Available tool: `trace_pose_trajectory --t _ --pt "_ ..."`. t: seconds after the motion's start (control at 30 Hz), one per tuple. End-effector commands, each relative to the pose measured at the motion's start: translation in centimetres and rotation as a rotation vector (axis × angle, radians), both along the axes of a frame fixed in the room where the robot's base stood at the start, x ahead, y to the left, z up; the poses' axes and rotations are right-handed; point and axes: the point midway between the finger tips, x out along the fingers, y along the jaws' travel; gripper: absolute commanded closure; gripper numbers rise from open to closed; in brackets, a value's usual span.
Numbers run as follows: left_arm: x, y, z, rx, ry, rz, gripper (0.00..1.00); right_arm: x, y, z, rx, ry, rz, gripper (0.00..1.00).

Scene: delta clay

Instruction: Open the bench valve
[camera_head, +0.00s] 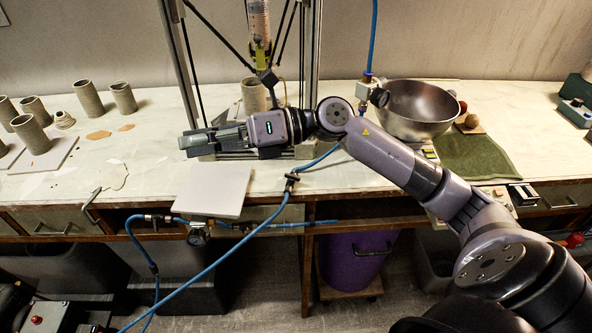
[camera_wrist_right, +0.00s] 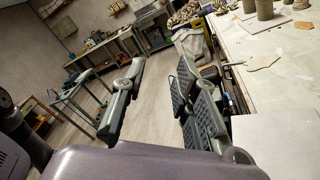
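A small valve-like fitting with a dark handle (camera_head: 291,183) sits on the blue hose at the bench's front edge. Another fitting with a dark round part (camera_head: 378,96) sits on the vertical blue hose beside the steel bowl. I cannot tell for certain which is the bench valve, or its setting. My right gripper (camera_head: 190,143) is above the bench, left of both fittings and apart from them, pointing left. In the right wrist view its two fingers (camera_wrist_right: 160,65) are spread with nothing between them. My left gripper is not in view.
A pale square board (camera_head: 213,190) lies at the bench's front edge, above a gauge (camera_head: 198,233). A metal frame (camera_head: 180,60) stands behind my right gripper. A steel bowl (camera_head: 418,105) and green cloth (camera_head: 470,155) are at right; clay cylinders (camera_head: 88,98) are at left.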

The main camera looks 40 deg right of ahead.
Motion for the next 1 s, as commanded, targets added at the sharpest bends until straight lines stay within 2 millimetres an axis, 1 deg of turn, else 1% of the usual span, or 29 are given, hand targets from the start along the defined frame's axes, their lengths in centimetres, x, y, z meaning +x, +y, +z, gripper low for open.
trace_pose_trajectory --t 0.03,0.07,0.1,0.17,0.2,0.23,0.27,0.3,0.4,0.5,0.6,0.67,0.77,0.87,1.0 --pt "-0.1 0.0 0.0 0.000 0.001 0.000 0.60 0.0 -1.3 -0.7 -0.152 -0.040 0.027 0.72" --pt "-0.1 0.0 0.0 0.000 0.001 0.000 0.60 -0.1 -2.3 -1.3 -0.242 -0.055 0.043 0.72" --pt "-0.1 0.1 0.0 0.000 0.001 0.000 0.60 -0.1 -3.8 -2.0 -0.361 -0.069 0.060 0.72" --pt "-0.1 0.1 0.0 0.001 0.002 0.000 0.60 -0.2 -6.6 -3.1 -0.539 -0.075 0.077 0.72" --pt "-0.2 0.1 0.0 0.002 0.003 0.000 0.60 -0.2 -8.7 -3.5 -0.651 -0.070 0.082 0.72" --pt "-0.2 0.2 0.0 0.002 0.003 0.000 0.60 -0.3 -10.5 -3.8 -0.731 -0.060 0.082 0.72" --pt "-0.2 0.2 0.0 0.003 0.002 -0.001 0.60 -0.4 -12.3 -3.9 -0.806 -0.048 0.079 0.72" --pt "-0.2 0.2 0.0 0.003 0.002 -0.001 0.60 -0.7 -14.5 -4.0 -0.898 -0.029 0.075 0.72" --pt "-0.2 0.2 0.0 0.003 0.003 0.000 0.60 -1.5 -19.5 -3.7 -1.078 0.031 0.059 0.72" --pt "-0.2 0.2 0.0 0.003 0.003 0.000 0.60 -2.4 -22.9 -3.2 -1.185 0.085 0.042 0.72" --pt "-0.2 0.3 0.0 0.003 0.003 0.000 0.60 -2.9 -24.4 -3.0 -1.234 0.116 0.036 0.72" --pt "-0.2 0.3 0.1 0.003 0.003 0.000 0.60 -3.0 -24.7 -3.3 -1.245 0.123 0.035 0.72" --pt "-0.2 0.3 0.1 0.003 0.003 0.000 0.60 -2.7 -24.5 -4.2 -1.246 0.126 0.038 0.72" --pt "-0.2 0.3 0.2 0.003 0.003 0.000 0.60 -2.3 -24.0 -5.8 -1.245 0.126 0.040 0.72" --pt "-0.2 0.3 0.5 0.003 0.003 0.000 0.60 -1.5 -23.1 -8.6 -1.242 0.125 0.042 0.72"
